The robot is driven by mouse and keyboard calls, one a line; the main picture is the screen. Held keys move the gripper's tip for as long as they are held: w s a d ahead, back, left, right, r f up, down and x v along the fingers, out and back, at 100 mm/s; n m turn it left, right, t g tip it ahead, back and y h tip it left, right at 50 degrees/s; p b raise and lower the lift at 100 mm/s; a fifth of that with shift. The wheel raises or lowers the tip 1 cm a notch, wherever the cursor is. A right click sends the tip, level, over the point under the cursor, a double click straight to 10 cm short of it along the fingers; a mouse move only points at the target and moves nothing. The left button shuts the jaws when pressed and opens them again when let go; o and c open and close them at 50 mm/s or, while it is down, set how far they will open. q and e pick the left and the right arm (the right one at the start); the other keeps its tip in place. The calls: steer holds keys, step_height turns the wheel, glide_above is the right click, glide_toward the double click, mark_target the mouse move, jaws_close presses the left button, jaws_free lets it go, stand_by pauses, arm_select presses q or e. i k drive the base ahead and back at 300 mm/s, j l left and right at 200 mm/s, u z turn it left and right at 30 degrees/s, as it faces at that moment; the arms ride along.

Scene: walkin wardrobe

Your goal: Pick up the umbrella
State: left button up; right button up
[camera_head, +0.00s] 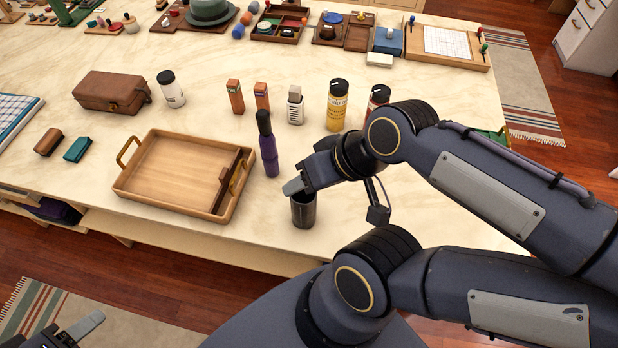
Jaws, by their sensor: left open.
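The purple umbrella (269,157), folded, with a black handle on top, stands upright on the pale table, just right of the wooden tray. My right gripper (296,187) is close to its lower right, over the rim of a dark cup (303,213). One grey finger shows there; whether it touches the cup, and how far the jaws are apart, I cannot tell. My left gripper (82,329) is at the bottom left corner, low over the floor and rug, far from the umbrella. It is open and partly cut off by the picture edge.
The wooden tray (122,188) with brass handles lies left of the umbrella. Behind stand two orange-brown boxes (235,97), a grey-white container (295,107), a yellow bottle (337,108) and a red jar (377,97). A brown case (105,92) is further left. The table's front edge is close.

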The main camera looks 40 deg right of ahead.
mark_target(268, 142)
steer(key=i+j, duration=0.2)
steer(key=i+j+z, duration=0.2)
steer(key=j, duration=0.15)
steer(key=j+z, duration=0.25)
steer(key=i+j+z, duration=0.2)
steer(key=j, duration=0.3)
steer(key=j+z, duration=0.2)
steer(key=j, duration=0.2)
steer(key=z, duration=0.85)
